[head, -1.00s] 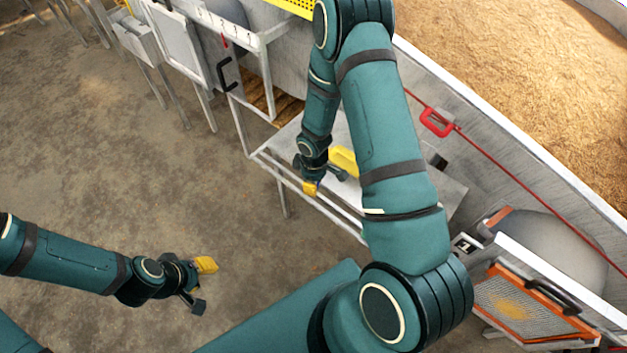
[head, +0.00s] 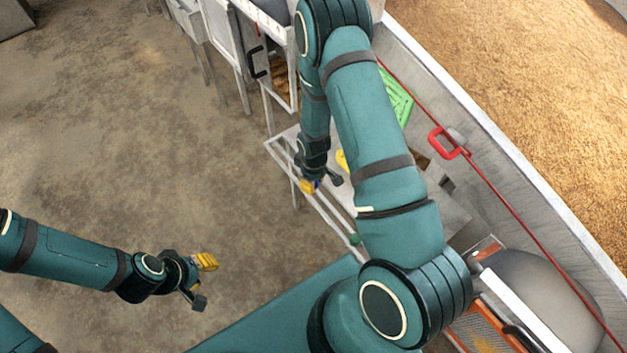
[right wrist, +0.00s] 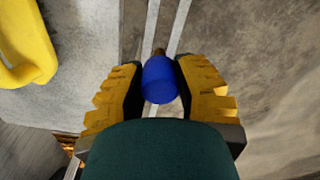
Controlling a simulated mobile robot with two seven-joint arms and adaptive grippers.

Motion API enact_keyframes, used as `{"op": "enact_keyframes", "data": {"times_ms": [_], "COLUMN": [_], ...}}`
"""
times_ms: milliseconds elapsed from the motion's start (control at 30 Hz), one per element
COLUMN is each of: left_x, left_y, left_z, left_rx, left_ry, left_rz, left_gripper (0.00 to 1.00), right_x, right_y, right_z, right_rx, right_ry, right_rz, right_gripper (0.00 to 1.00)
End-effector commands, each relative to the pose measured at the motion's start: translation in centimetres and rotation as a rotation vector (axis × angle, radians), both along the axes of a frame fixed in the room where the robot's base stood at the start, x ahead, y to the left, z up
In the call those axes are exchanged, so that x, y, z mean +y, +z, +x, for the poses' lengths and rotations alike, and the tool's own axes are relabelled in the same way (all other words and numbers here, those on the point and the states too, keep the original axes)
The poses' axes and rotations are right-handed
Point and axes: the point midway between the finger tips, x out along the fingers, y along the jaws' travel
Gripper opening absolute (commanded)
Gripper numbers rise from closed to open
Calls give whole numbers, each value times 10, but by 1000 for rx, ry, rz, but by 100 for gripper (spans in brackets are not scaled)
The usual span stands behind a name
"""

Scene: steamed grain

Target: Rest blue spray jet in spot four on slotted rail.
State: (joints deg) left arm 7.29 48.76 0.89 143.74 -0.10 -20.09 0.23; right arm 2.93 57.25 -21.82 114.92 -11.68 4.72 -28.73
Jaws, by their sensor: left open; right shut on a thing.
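The blue spray jet (right wrist: 159,80) is between the two yellow-padded fingers of my right gripper (right wrist: 160,85) in the right wrist view. A short brownish tip shows at its far end. In the head view my right gripper (head: 321,184) is over the pale slotted rail (head: 328,215), which runs along the front of a light table. Two pale rail bars (right wrist: 151,22) pass beyond the jet in the wrist view. I cannot tell whether the jet touches the rail, and no spot numbers are readable. My left gripper (head: 203,282) is open and empty over bare floor at the lower left.
A small green item (head: 355,239) is on the rail's nearer part. A yellow object (right wrist: 25,45) lies on the table beside the rail. A red handle (head: 445,142) and a large grain bin (head: 510,80) are at the right. The floor at left is clear.

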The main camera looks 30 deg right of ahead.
Motion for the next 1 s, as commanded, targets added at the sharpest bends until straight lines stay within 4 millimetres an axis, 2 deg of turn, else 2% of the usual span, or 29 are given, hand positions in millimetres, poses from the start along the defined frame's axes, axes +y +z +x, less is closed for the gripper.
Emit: {"op": "enact_keyframes", "data": {"times_ms": [367,1000], "left_x": [0,1], "left_y": [-4,-23], "left_z": [1,4], "left_rx": [-1,-10], "left_ry": [0,2], "left_rz": [0,2], "left_gripper": [39,39], "right_x": [0,-1], "right_y": [-6,-34], "right_z": [0,0], "right_rx": [0,-2], "right_ry": [-5,-6], "right_rz": [-1,-1], "right_gripper": [0,0]}}
